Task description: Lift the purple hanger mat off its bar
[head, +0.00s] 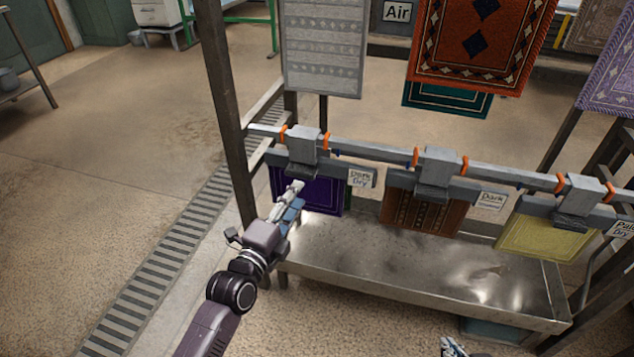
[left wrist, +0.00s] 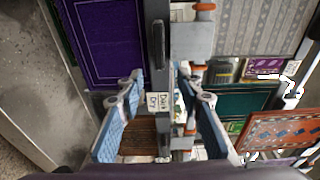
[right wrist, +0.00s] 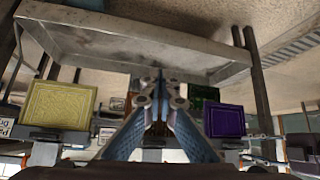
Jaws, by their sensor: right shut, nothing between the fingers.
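The purple mat (head: 321,194) hangs below a grey hanger with a block-like clamp (head: 303,147) on the rail, at the left end of the row. It also shows in the left wrist view (left wrist: 105,42) and right wrist view (right wrist: 226,121). My left gripper (head: 294,192) is in front of the mat, overlapping its left part in the head view. In the left wrist view its blue-padded fingers (left wrist: 164,76) are spread, with the hanger's dark bar and handle (left wrist: 158,42) seen between them. Contact is not visible. My right gripper (right wrist: 159,88) is shut and empty, low at the head view's bottom edge.
The metal rail (head: 370,146) also carries a brown patterned mat (head: 420,212) and a yellow mat (head: 545,236). A metal trough (head: 400,262) lies below. An upright post (head: 226,110) stands left of the purple mat. Larger rugs hang behind. Floor at left is clear.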

